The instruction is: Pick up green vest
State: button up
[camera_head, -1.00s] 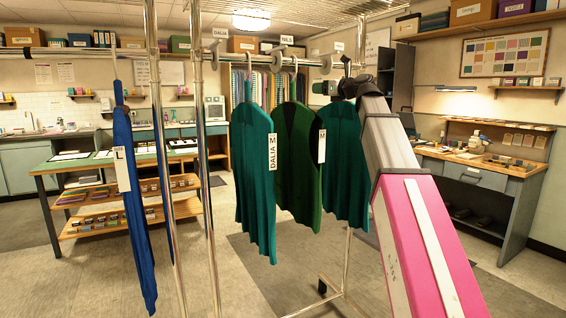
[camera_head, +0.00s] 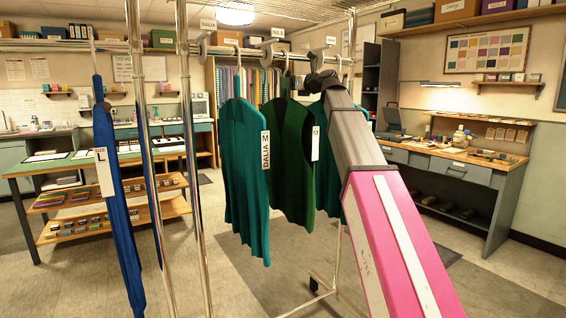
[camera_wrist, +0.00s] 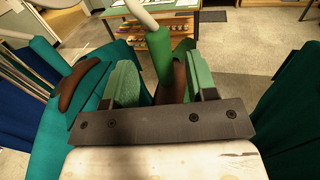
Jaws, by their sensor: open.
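The green vest (camera_head: 292,165) hangs on the rail between two teal garments. The left teal garment (camera_head: 246,185) has a tag reading DALIA M; the right one (camera_head: 330,190) is mostly behind my arm. My gripper (camera_wrist: 162,82) is open in the wrist view, with green pads on either side of a green-sleeved hanger neck (camera_wrist: 159,52) and part of a brown hanger (camera_wrist: 181,78). Whether the pads touch it I cannot tell. The gripper's fingers are hidden in the head view.
A teal garment on a brown hanger (camera_wrist: 80,85) is close on the left in the wrist view, another (camera_wrist: 290,125) on the right. Chrome uprights (camera_head: 190,150) and a blue garment tagged L (camera_head: 118,200) stand left. The floor below the vest is clear.

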jog(key=x, duration=0.4)
jog(key=shift+w+f, duration=0.1)
grip_shut()
